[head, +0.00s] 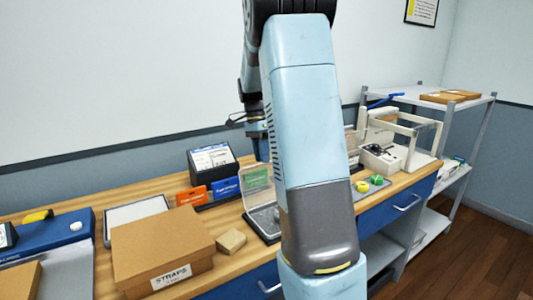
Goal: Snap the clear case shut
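The clear case (247,200) stands open on the wooden workbench, in the middle of the head view. Its transparent lid is raised, and its dark-rimmed base (266,220) lies flat in front. A green card shows at the lid; I cannot tell if it is in the lid or behind it. My gripper (261,158) points down just above and behind the raised lid, seemingly apart from it. My large arm link covers the right part of the case and part of the gripper, and the fingertips are too small to read.
A cardboard box (160,252) marked STRAPS and a small tan block (231,241) stand left of the case. Orange (191,196) and blue (225,188) cards and a display (212,160) are behind. Yellow and green pieces and a clear-walled machine (392,158) are to the right.

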